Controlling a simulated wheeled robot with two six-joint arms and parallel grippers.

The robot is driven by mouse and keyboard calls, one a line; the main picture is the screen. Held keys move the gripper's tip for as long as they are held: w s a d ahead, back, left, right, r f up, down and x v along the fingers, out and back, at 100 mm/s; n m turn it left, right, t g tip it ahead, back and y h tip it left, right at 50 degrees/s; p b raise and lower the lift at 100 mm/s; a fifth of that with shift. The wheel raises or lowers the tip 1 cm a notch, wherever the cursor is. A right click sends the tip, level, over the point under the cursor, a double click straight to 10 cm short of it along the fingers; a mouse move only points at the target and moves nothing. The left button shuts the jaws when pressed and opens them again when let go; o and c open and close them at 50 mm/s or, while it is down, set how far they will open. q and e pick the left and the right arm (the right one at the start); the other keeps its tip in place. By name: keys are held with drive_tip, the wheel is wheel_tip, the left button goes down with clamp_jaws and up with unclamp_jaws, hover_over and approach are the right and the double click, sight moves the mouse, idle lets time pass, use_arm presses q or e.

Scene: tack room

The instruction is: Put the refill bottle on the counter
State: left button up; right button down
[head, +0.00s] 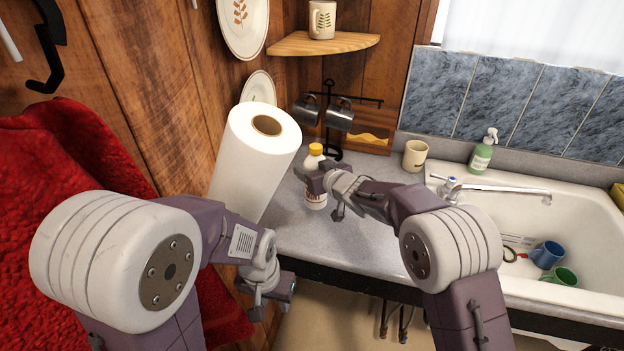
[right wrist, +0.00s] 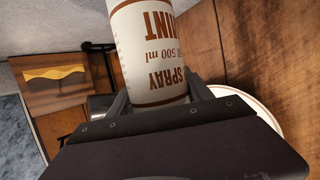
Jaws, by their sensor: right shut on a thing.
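The refill bottle (head: 316,197) is white with a yellow cap and brown lettering. It stands upright at the back left of the counter (head: 290,236); whether its base touches the top I cannot tell. My right gripper (head: 325,183) is shut on the bottle's body and partly hides it. In the right wrist view the bottle (right wrist: 150,55) sits between the fingers, its label reading "SPRAY" and "500 ml". My left gripper (head: 270,295) is empty and looks open, low in front of the counter's front edge.
A paper towel roll (head: 250,160) stands left of the bottle. A mug rack (head: 332,120) is behind it. A beige cup (head: 415,155), a green soap bottle (head: 483,152) and the sink (head: 590,225) lie to the right. A red towel (head: 70,150) hangs at left.

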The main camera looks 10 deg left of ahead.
drive_tip(key=f, duration=0.2)
drive_tip(key=f+b, duration=0.1)
drive_tip(key=f, duration=0.1)
drive_tip(key=shift+w+a+f, duration=0.1)
drive_tip(key=shift+w+a, duration=0.05)
drive_tip(key=shift+w, duration=0.05)
drive_tip(key=shift+c, duration=2.1)
unclamp_jaws()
drive_tip(key=shift+s, duration=0.1)
drive_tip(key=b+v, duration=0.1)
drive_tip(key=v, duration=1.1)
drive_tip(key=shift+b, duration=0.4)
